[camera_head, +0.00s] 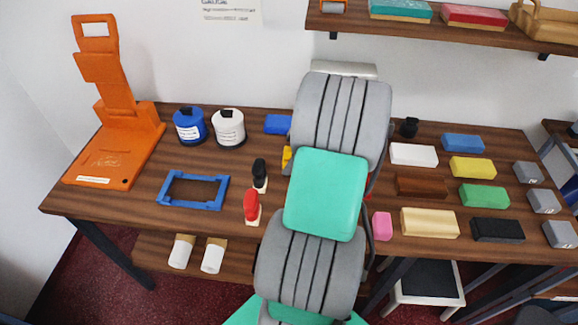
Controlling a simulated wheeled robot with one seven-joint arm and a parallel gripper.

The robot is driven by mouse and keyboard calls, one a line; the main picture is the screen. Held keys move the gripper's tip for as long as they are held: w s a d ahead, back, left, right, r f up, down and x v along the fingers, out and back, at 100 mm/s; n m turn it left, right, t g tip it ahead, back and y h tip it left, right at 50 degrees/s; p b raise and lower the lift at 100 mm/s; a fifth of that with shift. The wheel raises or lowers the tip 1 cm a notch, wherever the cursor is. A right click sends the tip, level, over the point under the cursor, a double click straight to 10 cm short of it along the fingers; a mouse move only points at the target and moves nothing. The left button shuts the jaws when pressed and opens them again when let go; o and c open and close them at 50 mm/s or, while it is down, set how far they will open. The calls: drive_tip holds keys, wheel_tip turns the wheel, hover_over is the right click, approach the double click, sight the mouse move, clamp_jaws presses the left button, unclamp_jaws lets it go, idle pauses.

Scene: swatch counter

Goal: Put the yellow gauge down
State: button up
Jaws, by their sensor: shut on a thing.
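A small yellow piece (286,157), perhaps the yellow gauge, shows at the left edge of my arm. Most of it is hidden behind the arm, so I cannot tell its shape or whether it is held or rests on the counter. My grey and green arm fills the middle of the view. My gripper is not visible; the arm covers the area where it could be. A yellow block (472,168) lies among other coloured blocks on the right.
The wooden counter (225,160) holds an orange stand (110,150), blue (188,128) and white (229,130) pots, a blue frame (165,188), black-topped (259,173) and red-topped (251,205) pieces. A green block (484,195) lies right. A shelf (450,30) hangs above.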

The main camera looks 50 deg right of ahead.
drive_tip(key=shift+w+f, duration=0.2)
drive_tip(key=shift+f, duration=1.75)
drive_tip(key=o, duration=1.2)
drive_tip(key=shift+r+p, duration=0.15)
drive_tip(key=shift+p, duration=0.25)
